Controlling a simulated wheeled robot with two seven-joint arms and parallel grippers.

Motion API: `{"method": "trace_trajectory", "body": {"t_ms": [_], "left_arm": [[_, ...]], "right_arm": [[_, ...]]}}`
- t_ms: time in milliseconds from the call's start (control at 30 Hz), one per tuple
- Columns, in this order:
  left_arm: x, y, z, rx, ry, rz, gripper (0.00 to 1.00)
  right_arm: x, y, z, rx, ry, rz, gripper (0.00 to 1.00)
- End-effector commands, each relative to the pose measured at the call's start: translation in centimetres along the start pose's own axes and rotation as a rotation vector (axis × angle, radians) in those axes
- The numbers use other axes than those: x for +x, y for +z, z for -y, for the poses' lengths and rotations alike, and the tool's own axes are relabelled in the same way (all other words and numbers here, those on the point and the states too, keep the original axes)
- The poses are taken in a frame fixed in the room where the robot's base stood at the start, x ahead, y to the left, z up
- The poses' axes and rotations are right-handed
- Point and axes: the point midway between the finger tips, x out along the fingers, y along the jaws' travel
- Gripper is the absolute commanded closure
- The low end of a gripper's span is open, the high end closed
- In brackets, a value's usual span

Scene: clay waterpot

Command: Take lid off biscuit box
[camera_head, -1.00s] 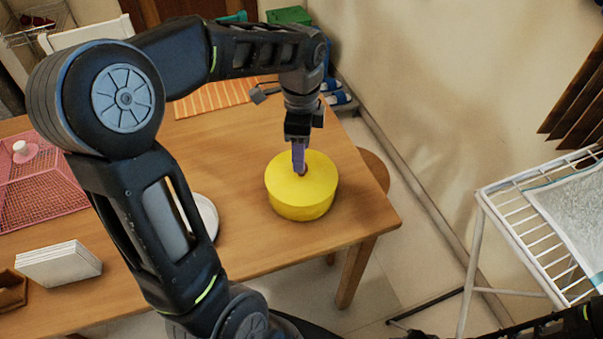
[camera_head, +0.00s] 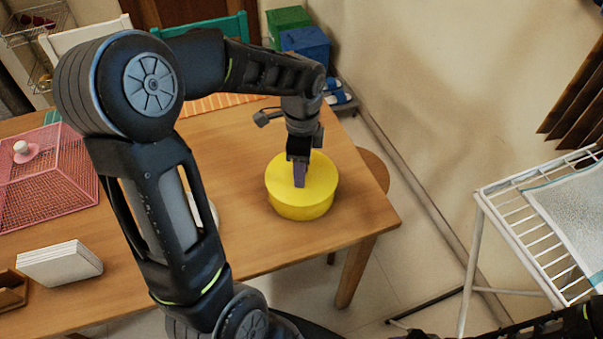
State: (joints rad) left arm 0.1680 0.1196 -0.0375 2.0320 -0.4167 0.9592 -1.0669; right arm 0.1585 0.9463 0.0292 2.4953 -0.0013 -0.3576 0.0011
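The yellow round biscuit box (camera_head: 301,203) stands on the wooden table near its right corner. Its yellow lid (camera_head: 322,181) sits on top. My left gripper (camera_head: 299,184) comes down over the middle of the lid, and its purple fingers hide the lid's knob. I cannot tell from this view whether the fingers are open or shut around the knob. My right gripper is not in view; only a dark part of my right arm shows at the lower right edge.
A pink mesh cover (camera_head: 50,180) and a white stack (camera_head: 59,264) are on the left of the table (camera_head: 240,241). A white plate is partly hidden behind my arm. A white drying rack (camera_head: 528,227) stands at right. The table around the box is clear.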

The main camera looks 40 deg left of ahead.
Motion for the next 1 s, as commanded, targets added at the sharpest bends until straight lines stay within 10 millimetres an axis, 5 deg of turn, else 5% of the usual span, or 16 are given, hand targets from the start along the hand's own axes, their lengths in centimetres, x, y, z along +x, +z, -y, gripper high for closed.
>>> {"method": "trace_trajectory", "body": {"t_ms": [400, 1000], "left_arm": [[-0.06, -0.01, 0.03, 0.000, -0.001, 0.000, 0.48], [-0.05, -0.01, 0.02, 0.000, -0.001, 0.000, 0.97]], "right_arm": [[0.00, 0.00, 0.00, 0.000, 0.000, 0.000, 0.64], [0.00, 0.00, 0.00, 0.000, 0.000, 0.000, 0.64]]}}
